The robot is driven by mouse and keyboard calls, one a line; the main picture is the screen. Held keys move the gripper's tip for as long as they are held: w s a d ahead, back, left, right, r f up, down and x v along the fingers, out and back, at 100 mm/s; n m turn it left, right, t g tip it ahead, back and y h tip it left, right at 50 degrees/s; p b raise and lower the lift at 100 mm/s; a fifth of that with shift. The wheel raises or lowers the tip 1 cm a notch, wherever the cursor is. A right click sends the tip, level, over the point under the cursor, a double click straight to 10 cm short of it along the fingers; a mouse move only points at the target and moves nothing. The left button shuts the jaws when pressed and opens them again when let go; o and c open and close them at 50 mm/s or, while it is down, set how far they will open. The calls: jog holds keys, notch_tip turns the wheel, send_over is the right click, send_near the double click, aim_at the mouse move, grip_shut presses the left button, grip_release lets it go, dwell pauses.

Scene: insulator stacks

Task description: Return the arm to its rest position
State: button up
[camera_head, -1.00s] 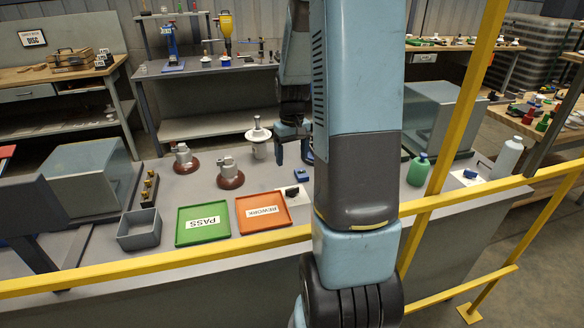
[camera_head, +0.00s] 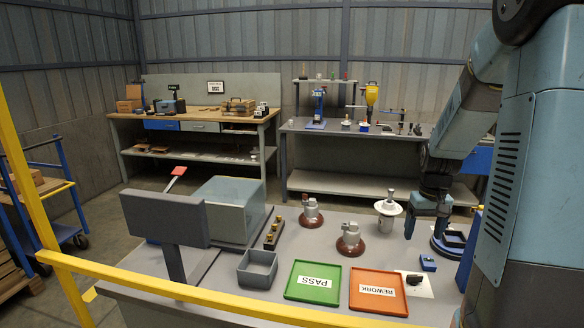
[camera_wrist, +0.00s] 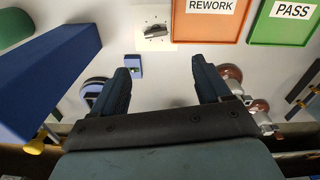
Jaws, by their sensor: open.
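My arm fills the right side of the head view, bent at the elbow. My gripper (camera_head: 426,222) points down over the grey table (camera_head: 250,300), to the right of a white insulator (camera_head: 388,226). In the wrist view my gripper (camera_wrist: 163,82) has its two dark fingers wide apart. Nothing is between them except the table surface beyond. Two brown-based insulators (camera_head: 311,214) (camera_head: 350,242) stand to the left of the white one.
A green PASS tray (camera_head: 314,296) and an orange REWORK tray (camera_head: 378,307) lie in front. A grey bin (camera_head: 257,280) and a monitor (camera_head: 165,219) stand left. A blue block (camera_wrist: 50,70) is close in the wrist view. A yellow rail (camera_head: 220,306) crosses the foreground.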

jog(key=s+a+r+t, duration=0.3)
jog(key=s+a+r, duration=0.5)
jog(key=a+r, duration=0.3)
jog(key=s+a+r+t, duration=0.1)
jog(key=s+a+r, duration=0.1)
jog(key=s, duration=0.4)
jog(key=s+a+r+n+t, duration=0.1)
jog(key=s+a+r, duration=0.1)
jog(key=s+r, duration=0.2)
jog(key=shift+s+a+r, duration=0.35)
jog(key=shift+s+r, duration=0.05)
jog(key=shift+s, duration=0.45)
dwell(0.5)
